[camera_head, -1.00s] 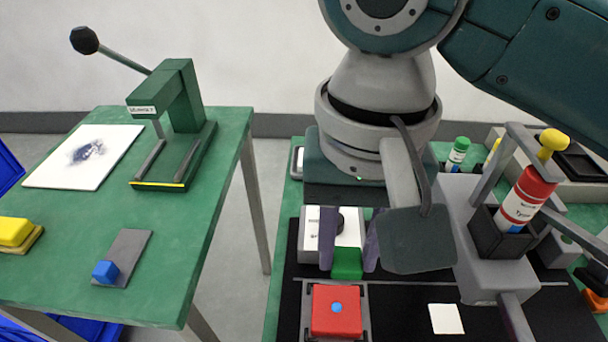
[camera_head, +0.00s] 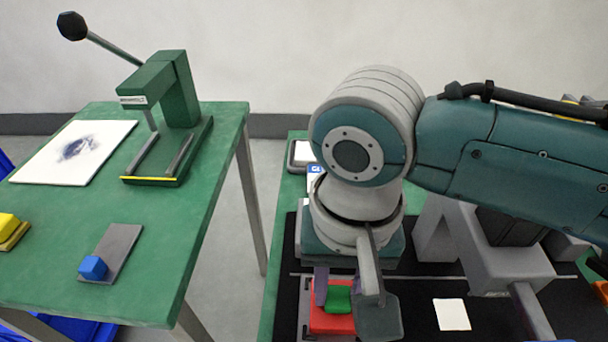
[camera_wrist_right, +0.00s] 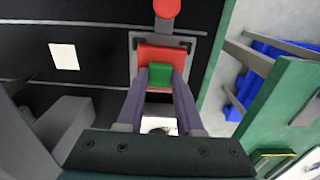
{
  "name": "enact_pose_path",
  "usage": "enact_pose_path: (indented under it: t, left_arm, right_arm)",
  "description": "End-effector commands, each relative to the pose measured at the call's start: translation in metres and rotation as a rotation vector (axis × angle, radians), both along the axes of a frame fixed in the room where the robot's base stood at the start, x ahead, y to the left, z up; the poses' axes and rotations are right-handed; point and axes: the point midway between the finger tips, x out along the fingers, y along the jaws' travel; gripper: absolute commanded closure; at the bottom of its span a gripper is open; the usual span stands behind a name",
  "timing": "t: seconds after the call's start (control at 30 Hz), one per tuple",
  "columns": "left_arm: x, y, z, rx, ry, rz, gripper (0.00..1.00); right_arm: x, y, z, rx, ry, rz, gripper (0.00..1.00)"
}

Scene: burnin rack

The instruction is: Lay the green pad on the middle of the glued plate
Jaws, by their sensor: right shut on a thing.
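The glued plate (camera_head: 322,322) is a red square in a grey fixture on the black bench mat. It also shows in the right wrist view (camera_wrist_right: 162,52). The green pad (camera_head: 338,300) is between the purple fingers of my right gripper (camera_wrist_right: 160,76), which is shut on it. In the wrist view the pad (camera_wrist_right: 160,73) overlaps the plate's near middle part. The blue glue dot is hidden now. I cannot tell whether the pad touches the plate or hangs just above it. My left gripper is not in view.
A white square (camera_head: 452,314) lies on the black mat to the right of the fixture. A grey block-like stand (camera_head: 480,245) is right of my wrist. The left green table (camera_head: 190,230) holds a lever press (camera_head: 170,100) and a blue block (camera_head: 93,267), with a floor gap between.

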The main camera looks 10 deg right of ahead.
Motion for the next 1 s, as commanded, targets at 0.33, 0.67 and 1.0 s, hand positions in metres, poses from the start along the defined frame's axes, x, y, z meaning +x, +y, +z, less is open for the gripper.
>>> enact_pose_path:
  t: [0.33,0.67,1.0]
  left_arm:
    - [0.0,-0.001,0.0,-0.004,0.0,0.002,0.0]
    - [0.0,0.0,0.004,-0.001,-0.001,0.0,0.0]
    - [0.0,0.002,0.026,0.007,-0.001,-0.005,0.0]
  right_arm:
    - [0.0,0.0,-0.001,0.0,0.0,-0.001,0.35]
    - [0.001,0.0,0.01,0.001,-0.001,0.0,0.35]
    - [0.001,0.001,0.083,0.003,-0.003,0.0,0.35]
